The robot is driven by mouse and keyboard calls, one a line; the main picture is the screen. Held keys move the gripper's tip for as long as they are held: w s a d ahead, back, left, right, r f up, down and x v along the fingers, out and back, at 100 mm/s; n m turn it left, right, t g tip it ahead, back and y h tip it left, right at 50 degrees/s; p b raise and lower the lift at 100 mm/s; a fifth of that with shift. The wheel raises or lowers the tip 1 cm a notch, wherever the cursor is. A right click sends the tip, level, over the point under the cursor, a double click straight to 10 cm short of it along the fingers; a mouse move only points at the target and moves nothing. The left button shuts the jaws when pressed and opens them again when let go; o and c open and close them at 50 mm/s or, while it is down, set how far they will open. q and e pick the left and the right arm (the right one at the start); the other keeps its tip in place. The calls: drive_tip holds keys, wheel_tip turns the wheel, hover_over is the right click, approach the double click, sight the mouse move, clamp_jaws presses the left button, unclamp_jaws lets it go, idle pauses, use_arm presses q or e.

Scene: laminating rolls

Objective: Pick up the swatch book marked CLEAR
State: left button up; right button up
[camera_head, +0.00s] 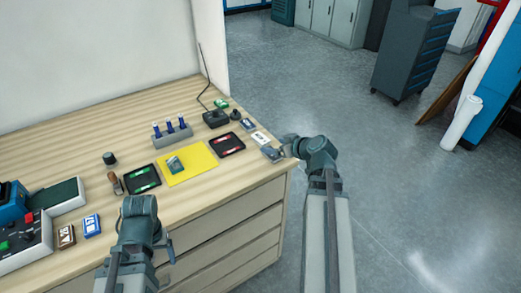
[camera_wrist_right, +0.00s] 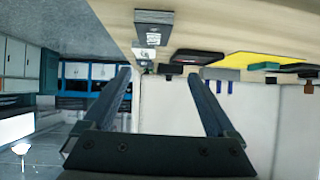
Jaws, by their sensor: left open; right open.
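Several small swatch books lie on the wooden bench, and I cannot read the word CLEAR on any. At the right end are a grey book (camera_head: 272,155), a white one (camera_head: 260,138) and a blue one (camera_head: 248,124). The grey book also shows in the right wrist view (camera_wrist_right: 153,28). A green book (camera_head: 174,164) lies on the yellow mat (camera_head: 203,158). A brown book (camera_head: 66,236) and a blue-and-white one (camera_head: 91,225) lie at left. My right gripper (camera_head: 284,146) is open and empty beside the grey book. My left gripper (camera_head: 168,245) is open at the front edge.
Two black trays, one with green (camera_head: 142,180) and one with red (camera_head: 227,144), flank the yellow mat. A grey rack (camera_head: 172,136) with blue-handled tools and a black device with an antenna (camera_head: 215,118) stand behind. A machine (camera_head: 25,240) fills the left end.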

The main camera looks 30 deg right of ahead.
drive_tip(key=d, duration=0.1)
drive_tip(key=s+d+t, duration=0.1)
drive_tip(key=d, duration=0.1)
drive_tip(key=shift+r+h, duration=0.2)
drive_tip(key=shift+h, duration=0.2)
drive_tip(key=b, duration=0.4)
approach(261, 138)
drive_tip(key=shift+w+d+f, duration=0.2)
drive_tip(key=shift+w+f, duration=0.55)
drive_tip(key=shift+w, duration=0.1)
drive_tip(key=shift+w+a+f, duration=0.1)
drive_tip(key=shift+w+f, duration=0.1)
drive_tip(key=shift+w, duration=0.3)
drive_tip(key=shift+w, duration=0.1)
drive_tip(key=b+x, duration=0.1)
drive_tip(key=x, duration=0.1)
drive_tip(key=b+x, duration=0.1)
drive_tip(key=x, duration=0.2)
drive_tip(key=shift+w+a+r, duration=0.15)
drive_tip(key=shift+a, duration=0.1)
drive_tip(key=shift+c, duration=0.3)
clamp_jaws()
